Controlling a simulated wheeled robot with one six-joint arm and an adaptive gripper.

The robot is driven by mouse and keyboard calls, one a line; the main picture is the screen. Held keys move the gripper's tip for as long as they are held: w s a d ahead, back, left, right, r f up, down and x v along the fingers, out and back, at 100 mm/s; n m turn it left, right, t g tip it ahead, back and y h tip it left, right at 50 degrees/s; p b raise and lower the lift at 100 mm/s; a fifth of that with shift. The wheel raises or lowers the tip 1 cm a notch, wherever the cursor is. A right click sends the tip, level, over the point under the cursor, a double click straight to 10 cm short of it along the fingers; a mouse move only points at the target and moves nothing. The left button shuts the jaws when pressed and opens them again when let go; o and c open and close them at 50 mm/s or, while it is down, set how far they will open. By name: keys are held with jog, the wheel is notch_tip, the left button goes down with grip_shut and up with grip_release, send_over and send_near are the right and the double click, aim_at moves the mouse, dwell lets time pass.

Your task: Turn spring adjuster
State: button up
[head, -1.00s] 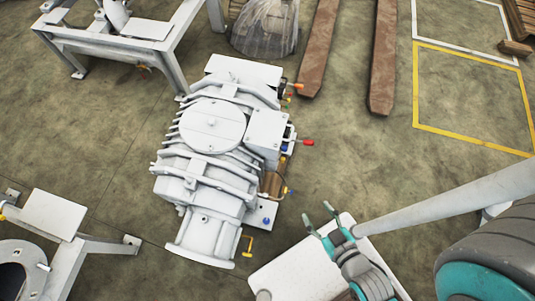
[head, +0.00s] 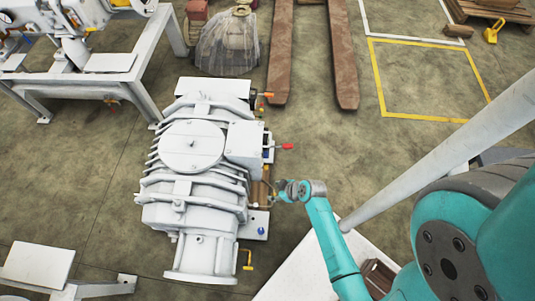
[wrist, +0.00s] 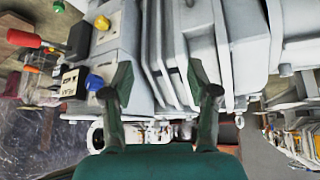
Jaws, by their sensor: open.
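The white ribbed screw vacuum pump (head: 200,200) stands left of centre in the head view. My gripper (head: 280,188) is at its right side, and the wrist view shows its two fingers (wrist: 158,75) apart with nothing held between them. The pump's ribbed casing (wrist: 175,50) fills the space beyond the fingers. I cannot tell which part is the spring adjuster.
A red-handled lever (head: 287,146) and an orange one (head: 267,95) stick out from the pump's right side. A yellow handle (head: 248,262) is near its front. A white frame (head: 100,85) stands at upper left. Bare floor (head: 320,135) lies right of the pump.

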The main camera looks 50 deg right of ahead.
jog(key=w+d+n+y, duration=0.2)
jog(key=w+d, duration=0.4)
jog(key=d, duration=0.1)
jog(key=n+y, duration=0.2)
jog(key=y, duration=0.1)
send_near(266, 155)
jog(key=d+x, duration=0.1)
jog(key=x, duration=0.8)
jog(key=shift+w+f, duration=0.15)
jog(key=shift+f, duration=0.35)
jog(key=shift+a, duration=0.1)
grip_shut()
